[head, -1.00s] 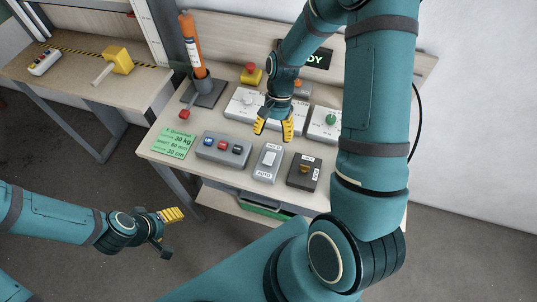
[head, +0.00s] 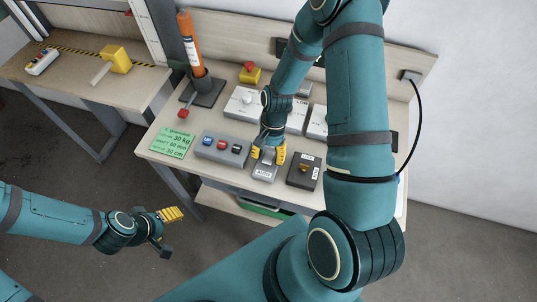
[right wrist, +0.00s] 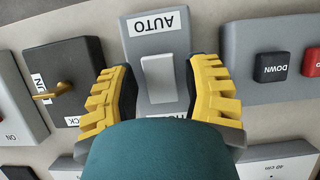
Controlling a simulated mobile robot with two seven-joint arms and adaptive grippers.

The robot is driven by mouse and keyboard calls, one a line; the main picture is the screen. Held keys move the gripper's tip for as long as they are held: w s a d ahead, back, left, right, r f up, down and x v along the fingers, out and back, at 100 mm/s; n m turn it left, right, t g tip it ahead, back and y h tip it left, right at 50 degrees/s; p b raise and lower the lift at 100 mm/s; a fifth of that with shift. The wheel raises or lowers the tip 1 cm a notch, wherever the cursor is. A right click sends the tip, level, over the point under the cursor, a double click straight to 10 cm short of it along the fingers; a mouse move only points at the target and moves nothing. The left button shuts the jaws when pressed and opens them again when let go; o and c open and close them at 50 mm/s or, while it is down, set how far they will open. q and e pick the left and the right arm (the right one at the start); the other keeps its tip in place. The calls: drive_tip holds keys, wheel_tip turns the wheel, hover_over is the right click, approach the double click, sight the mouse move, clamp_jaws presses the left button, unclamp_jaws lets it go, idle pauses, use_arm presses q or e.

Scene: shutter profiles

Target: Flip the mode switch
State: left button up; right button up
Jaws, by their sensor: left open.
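The mode switch is a grey box with a white rocker (right wrist: 159,80) and a label AUTO, upside down in the right wrist view; a second label is mostly hidden by my gripper. In the head view the grey switch box (head: 264,173) shows only its near end. My right gripper (head: 269,155) is over it, fingers pointing down. In the right wrist view its yellow-backed fingers (right wrist: 161,85) are apart, one on each side of the rocker; I cannot tell whether they touch it. My left gripper (head: 167,232) is open and empty, off the table at lower left.
A button box (head: 222,148) with UP and DOWN labels stands left of the switch, and a dark box with a brass lever (head: 304,169) stands right. White control panels (head: 245,103) and a yellow emergency-stop box (head: 250,74) are behind. A green card (head: 172,143) lies at left.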

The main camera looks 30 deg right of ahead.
clamp_jaws()
drive_tip(key=shift+s+a+f+t+h+b, duration=0.1)
drive_tip(key=shift+s+a+t+h+b, duration=0.15)
drive_tip(key=shift+t+h, duration=1.05)
drive_tip(key=shift+h, duration=0.3)
